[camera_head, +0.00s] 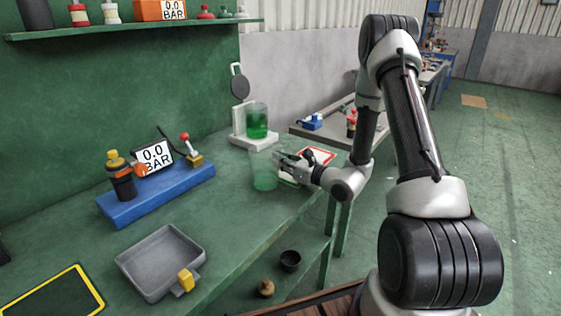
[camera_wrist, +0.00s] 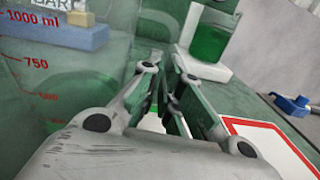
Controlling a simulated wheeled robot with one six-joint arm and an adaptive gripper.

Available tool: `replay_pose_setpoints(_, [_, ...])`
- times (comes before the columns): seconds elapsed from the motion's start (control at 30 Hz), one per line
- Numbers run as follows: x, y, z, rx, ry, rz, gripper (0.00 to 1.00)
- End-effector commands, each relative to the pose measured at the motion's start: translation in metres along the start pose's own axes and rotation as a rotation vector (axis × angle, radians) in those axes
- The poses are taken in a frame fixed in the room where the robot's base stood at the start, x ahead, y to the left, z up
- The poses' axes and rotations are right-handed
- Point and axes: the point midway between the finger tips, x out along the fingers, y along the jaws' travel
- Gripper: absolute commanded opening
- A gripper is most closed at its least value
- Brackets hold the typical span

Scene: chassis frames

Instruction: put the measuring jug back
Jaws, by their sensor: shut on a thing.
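The measuring jug (camera_head: 264,173) is clear and stands upright near the right end of the green bench, with green showing in its lower part. In the wrist view the jug (camera_wrist: 65,65) fills the left side, with red marks up to 1000 ml. My gripper (camera_head: 284,162) is at the jug's right side. In the wrist view its fingers (camera_wrist: 163,90) are close together, shut on the jug, apparently at its handle; the grip itself is mostly hidden. I cannot tell whether the jug's base touches the bench.
A beaker of green liquid (camera_head: 257,122) stands on a white stand (camera_head: 239,136) behind the jug. A red-bordered white plate (camera_head: 319,154) lies right of it. A blue block (camera_head: 160,198) with gauge and bottle and a grey tray (camera_head: 158,264) are to the left. Bench between is clear.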

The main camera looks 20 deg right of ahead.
Motion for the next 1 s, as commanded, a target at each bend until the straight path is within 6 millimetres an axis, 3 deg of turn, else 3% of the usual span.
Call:
replay_pose_setpoints(0.37, [0.000, 0.000, -0.004, 0.000, -0.001, 0.000, 0.00])
replay_pose_setpoints(0.5, [0.000, 0.000, -0.004, -0.001, -0.001, 0.000, 0.26])
replay_pose_setpoints(0.53, [0.000, 0.000, -0.004, -0.001, -0.001, 0.000, 0.27])
replay_pose_setpoints(0.87, [0.000, 0.000, -0.002, -0.002, -0.001, 0.000, 0.27])
replay_pose_setpoints(1.0, [-0.017, -0.001, -0.002, 0.001, 0.000, -0.003, 0.27])
